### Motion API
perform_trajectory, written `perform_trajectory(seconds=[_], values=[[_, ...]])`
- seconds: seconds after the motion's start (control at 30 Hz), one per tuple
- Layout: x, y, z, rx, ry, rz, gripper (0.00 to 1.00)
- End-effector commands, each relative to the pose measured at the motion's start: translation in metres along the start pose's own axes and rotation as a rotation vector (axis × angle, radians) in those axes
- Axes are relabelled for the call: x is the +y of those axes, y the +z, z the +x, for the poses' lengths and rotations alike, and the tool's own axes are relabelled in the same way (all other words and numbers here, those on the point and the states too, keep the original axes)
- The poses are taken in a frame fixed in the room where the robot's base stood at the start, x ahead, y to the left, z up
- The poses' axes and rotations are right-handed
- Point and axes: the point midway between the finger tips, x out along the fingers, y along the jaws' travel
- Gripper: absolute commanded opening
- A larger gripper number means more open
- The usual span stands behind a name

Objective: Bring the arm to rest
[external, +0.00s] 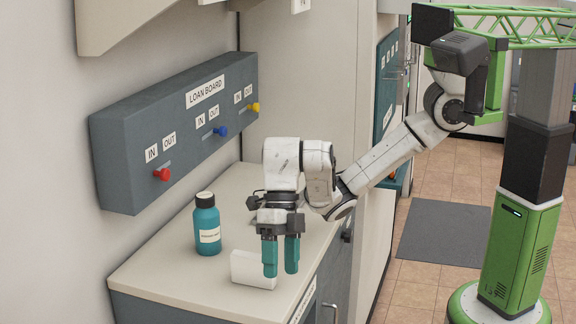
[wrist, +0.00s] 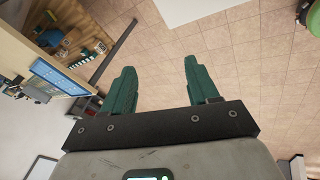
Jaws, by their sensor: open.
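My gripper (external: 281,264) hangs over the countertop in the external view, its two teal fingers pointing down and a gap between them. It is open and nothing shows between the fingers. In the wrist view my gripper (wrist: 159,70) also shows spread fingers, with tiled floor behind them. My arm reaches across from the green column at the right, bent at the elbow. In the external view, the fingers partly overlap a white block (external: 250,268) on the counter; I cannot tell whether they touch it.
A teal bottle (external: 207,226) with a black cap stands left of the gripper on the counter (external: 160,262). The loan board (external: 180,125) on the wall carries red, blue and yellow knobs. A dark mat (external: 440,232) lies on the tiled floor, clear between counter and column.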

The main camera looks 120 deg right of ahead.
Motion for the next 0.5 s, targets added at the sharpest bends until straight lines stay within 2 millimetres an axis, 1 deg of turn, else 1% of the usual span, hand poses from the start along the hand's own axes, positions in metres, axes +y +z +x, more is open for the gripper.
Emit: perform_trajectory(seconds=[0.03, 0.1, 0.23, 0.37, 0.5], values=[[-0.005, -0.012, 0.014, 0.038, 0.029, 0.062, 0.59], [-0.011, -0.021, 0.027, 0.071, 0.072, 0.158, 0.59], [-0.029, -0.030, 0.052, 0.119, 0.130, 0.355, 0.59], [-0.058, -0.031, 0.076, 0.141, 0.165, 0.564, 0.59], [-0.097, -0.025, 0.100, 0.128, 0.182, 0.772, 0.59]])
